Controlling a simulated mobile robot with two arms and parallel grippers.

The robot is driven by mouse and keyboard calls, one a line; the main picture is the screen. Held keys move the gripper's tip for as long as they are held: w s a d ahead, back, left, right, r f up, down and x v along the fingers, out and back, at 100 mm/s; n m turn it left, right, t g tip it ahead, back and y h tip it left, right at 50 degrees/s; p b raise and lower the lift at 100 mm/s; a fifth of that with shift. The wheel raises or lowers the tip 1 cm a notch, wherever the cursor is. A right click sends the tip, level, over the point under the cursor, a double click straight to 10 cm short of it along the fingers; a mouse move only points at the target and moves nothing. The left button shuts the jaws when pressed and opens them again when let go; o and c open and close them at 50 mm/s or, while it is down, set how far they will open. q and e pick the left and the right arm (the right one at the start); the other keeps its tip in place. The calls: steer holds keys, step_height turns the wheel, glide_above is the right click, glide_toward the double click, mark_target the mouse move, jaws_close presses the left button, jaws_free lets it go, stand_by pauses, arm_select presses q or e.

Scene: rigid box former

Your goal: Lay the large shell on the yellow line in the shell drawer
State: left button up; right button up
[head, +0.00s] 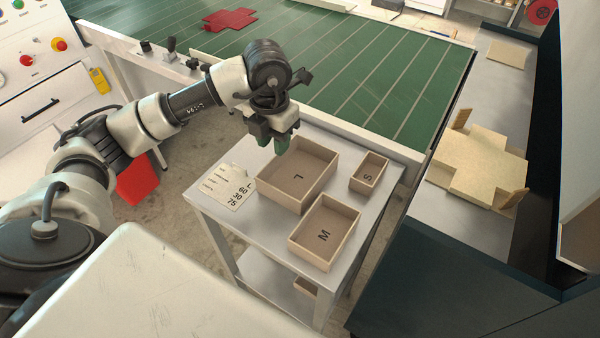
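The large shell (283,195) is an open tan box marked L, standing upright on a small grey table. My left gripper (272,142) points down at the shell's back left edge, with its two dark green-tipped fingers apart. I see nothing between the fingers, and I cannot tell whether they touch the shell's wall. My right gripper is not in view. A closed drawer front with a black handle (40,110) shows on the white machine at the left; I cannot tell if it is the shell drawer. No yellow line shows.
Shells marked M (318,262) and S (361,186) share the grey table (213,222) with a size card (234,190). Behind is a green conveyor (345,80) with a red blank (230,19). A tan blank (480,165) lies at the right. A red box (138,181) stands below my arm.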

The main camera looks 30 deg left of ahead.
mark_target(278, 167)
arm_select(q)
steer(key=shift+w+d+f+p, duration=0.15)
steer(key=shift+f+p, duration=0.2)
steer(key=shift+f, duration=1.25)
steer(key=shift+w+f+p, duration=0.1)
steer(key=shift+f+p, duration=0.25)
steer(key=shift+f, duration=1.2)
steer(key=shift+c, duration=0.5)
jaws_close()
